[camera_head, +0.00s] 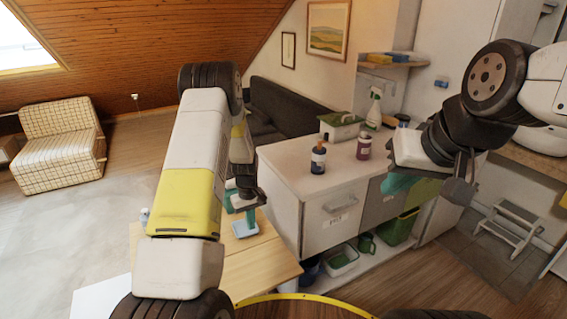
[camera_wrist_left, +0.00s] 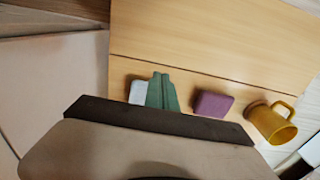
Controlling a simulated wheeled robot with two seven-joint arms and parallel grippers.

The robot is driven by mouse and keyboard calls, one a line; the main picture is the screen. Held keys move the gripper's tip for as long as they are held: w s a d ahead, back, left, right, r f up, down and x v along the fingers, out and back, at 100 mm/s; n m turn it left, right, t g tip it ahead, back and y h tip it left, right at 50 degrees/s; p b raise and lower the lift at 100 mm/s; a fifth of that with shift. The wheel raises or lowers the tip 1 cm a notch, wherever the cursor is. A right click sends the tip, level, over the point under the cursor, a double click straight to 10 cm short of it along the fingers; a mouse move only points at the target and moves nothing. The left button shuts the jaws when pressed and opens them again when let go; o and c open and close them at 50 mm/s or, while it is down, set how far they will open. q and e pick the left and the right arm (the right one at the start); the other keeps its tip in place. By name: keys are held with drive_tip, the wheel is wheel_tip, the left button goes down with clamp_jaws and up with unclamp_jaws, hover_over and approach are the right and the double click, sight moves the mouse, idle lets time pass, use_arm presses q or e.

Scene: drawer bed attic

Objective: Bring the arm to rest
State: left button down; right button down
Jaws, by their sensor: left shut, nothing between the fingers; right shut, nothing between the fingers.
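My left arm comes in from the left, bends at the top and hangs down over a low wooden table (camera_head: 262,268). My right gripper (camera_head: 460,182) is in the upper right, in front of the white counter (camera_head: 290,165), shut and empty. In the left wrist view, the wooden surface (camera_wrist_left: 210,45) carries a green object (camera_wrist_left: 162,92), a purple block (camera_wrist_left: 212,104) and a yellow mug (camera_wrist_left: 272,122).
A dark bottle (camera_head: 318,158), a purple-labelled jar (camera_head: 364,147), a spray bottle (camera_head: 375,108) and a green-and-white caddy (camera_head: 340,126) stand on the counter. A white step stool (camera_head: 511,226) is at right. A plaid chair (camera_head: 60,145) stands at far left, with open floor before it.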

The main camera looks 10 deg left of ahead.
use_arm(q)
drive_tip(key=s+d+r+m+t+h, duration=0.15)
drive_tip(key=s+r, duration=0.25)
drive_tip(key=r, duration=0.9)
drive_tip(key=s+d+r+m+t, duration=0.1)
drive_tip(key=s+r+t, duration=0.15)
drive_tip(key=r, duration=1.15)
drive_tip(key=s+d+r+m, duration=0.1)
drive_tip(key=s+r, duration=0.3)
drive_tip(key=s, duration=0.3)
drive_tip(key=s+d+r+m+t, duration=0.1)
drive_tip(key=s+r, duration=0.3)
drive_tip(key=s, duration=0.4)
drive_tip(key=s+d+r+m+t, duration=0.1)
drive_tip(key=s+r+m, duration=0.1)
drive_tip(key=s+r, duration=0.2)
drive_tip(key=s, duration=0.3)
drive_tip(key=shift+s+r+m+h, duration=0.3)
drive_tip(key=shift+s+m+h, duration=0.05)
drive_tip(key=shift+w, duration=0.1)
